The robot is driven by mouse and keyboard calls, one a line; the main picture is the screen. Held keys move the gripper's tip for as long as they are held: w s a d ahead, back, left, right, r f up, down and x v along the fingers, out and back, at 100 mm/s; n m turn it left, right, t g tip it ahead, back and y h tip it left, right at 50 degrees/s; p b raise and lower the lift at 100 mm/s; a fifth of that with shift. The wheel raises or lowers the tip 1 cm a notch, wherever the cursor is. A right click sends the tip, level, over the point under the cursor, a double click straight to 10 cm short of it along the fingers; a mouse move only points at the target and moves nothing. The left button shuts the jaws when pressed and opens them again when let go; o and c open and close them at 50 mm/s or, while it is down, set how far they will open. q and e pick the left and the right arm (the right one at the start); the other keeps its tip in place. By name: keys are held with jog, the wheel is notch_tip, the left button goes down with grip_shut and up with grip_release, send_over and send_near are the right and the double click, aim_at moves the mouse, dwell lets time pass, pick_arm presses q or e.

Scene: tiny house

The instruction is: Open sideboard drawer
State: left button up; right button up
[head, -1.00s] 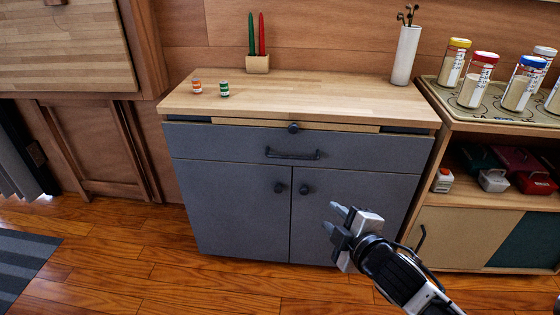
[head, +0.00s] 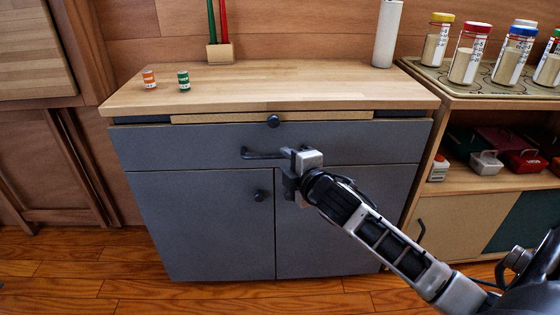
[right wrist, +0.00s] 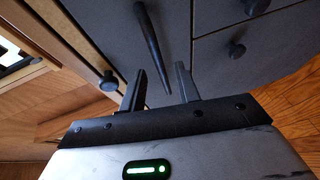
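The grey sideboard drawer (head: 200,148) is shut, flush with the front. Its dark bar handle (head: 258,155) runs level across it. My left gripper is not in view.
Above the drawer is a thin wooden board with a dark knob (head: 273,121). Two doors with knobs are below; one knob (head: 259,195) shows. A shelf unit (head: 460,212) stands right.

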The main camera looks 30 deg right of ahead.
aim_at(281, 157)
jog(key=shift+b+x, duration=0.4)
jog(key=shift+x, duration=1.75)
grip_shut()
